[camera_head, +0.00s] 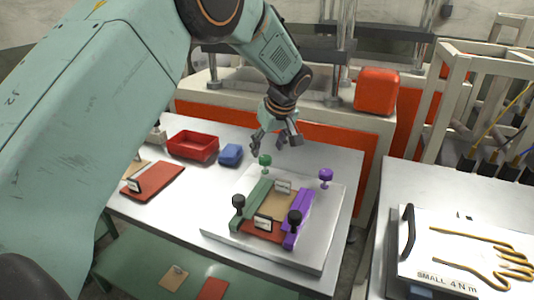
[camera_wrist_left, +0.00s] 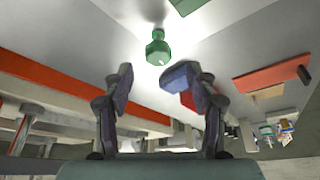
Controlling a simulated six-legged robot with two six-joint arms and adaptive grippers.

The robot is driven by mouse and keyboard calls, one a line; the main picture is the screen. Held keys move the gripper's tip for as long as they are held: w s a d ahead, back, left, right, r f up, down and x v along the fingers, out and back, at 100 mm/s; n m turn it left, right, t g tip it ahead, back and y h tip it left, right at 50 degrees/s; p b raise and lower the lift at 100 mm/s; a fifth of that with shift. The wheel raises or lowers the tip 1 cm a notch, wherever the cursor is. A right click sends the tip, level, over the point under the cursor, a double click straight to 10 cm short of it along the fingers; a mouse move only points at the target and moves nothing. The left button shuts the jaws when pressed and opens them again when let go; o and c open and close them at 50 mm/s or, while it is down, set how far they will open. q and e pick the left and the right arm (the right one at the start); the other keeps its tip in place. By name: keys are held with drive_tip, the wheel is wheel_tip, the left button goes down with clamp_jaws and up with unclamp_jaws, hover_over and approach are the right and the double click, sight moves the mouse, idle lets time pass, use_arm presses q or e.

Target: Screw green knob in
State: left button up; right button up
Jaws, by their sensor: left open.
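The green knob (camera_head: 265,160) stands upright at the back end of the green bar (camera_head: 252,205) on the metal plate (camera_head: 325,225). My left gripper (camera_head: 276,147) is open and empty, pointing down just above and behind the green knob. In the left wrist view, the green knob (camera_wrist_left: 158,50) shows ahead of the two spread fingers (camera_wrist_left: 160,105), apart from them. A purple knob (camera_head: 326,175) stands at the back of the purple bar (camera_head: 299,218). Black knobs (camera_head: 239,201) stand at the front ends of both bars. My right gripper is not in view.
A red tray (camera_head: 193,146), a blue block (camera_head: 231,154) and a red sheet (camera_head: 153,181) lie to the left on the table. A machine with a red box (camera_head: 377,91) stands behind. A white case (camera_head: 470,255) with a glove outline lies at right.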

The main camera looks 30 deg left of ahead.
sight(265, 157)
use_arm(q)
drive_tip(key=x, duration=0.3)
drive_tip(key=shift+w+a+f, duration=0.2)
drive_tip(key=shift+w, duration=0.05)
drive_tip(key=shift+w+f, duration=0.1)
drive_tip(key=shift+f, duration=0.25)
drive_tip(key=shift+d, duration=0.15)
drive_tip(key=shift+s+r, duration=0.2)
drive_tip(key=shift+s, duration=0.05)
drive_tip(key=shift+w+a+f, duration=0.1)
drive_tip(key=shift+a+f, duration=0.1)
drive_tip(key=shift+a, duration=0.05)
drive_tip(key=shift+c, duration=0.5)
drive_tip(key=shift+w+f, duration=0.1)
drive_tip(key=shift+w, duration=0.05)
drive_tip(key=shift+c, duration=0.7)
drive_tip(key=shift+d, duration=0.1)
drive_tip(key=shift+c, duration=0.8)
drive_tip(key=shift+d, duration=0.15)
drive_tip(key=c, duration=0.3)
drive_tip(key=shift+r, duration=0.2)
drive_tip(key=c, duration=0.5)
